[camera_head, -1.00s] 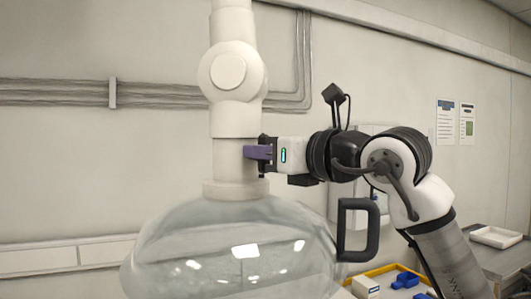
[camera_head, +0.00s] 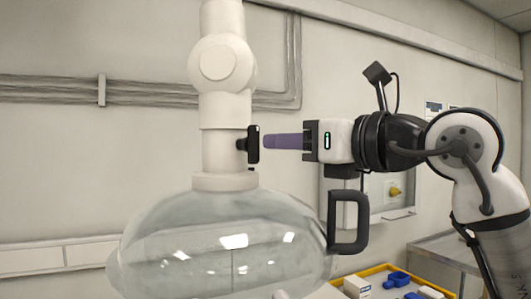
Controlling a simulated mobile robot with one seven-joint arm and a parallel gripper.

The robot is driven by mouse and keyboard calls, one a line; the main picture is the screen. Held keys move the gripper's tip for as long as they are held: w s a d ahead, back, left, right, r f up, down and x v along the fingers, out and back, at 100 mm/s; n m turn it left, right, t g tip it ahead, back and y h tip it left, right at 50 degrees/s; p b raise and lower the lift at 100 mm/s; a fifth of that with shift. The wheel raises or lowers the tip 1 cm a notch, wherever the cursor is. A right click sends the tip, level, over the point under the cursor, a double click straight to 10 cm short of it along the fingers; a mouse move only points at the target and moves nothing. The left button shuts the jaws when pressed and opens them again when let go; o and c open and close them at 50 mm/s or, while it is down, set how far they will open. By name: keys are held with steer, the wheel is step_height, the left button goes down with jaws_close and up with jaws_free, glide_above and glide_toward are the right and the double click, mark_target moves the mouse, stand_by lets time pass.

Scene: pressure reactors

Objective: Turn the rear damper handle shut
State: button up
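The damper handle (camera_head: 253,145) is a small black piece on the right side of the white duct (camera_head: 222,150). Its long side stands upright, along the duct. My gripper (camera_head: 266,141) is to the right of it at about the same height, with its purple fingers pointing left at it.
A clear dome hood (camera_head: 220,245) hangs below the duct, with a black grab handle (camera_head: 348,222) on its right under my gripper. A yellow-edged tray (camera_head: 375,268) with blue and white items lies at the lower right. A wall box (camera_head: 380,195) is behind my arm.

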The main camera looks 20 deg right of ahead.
steer(key=b+v, duration=0.1)
steer(key=v, duration=0.5)
steer(key=shift+d, duration=0.1)
stand_by(0.4)
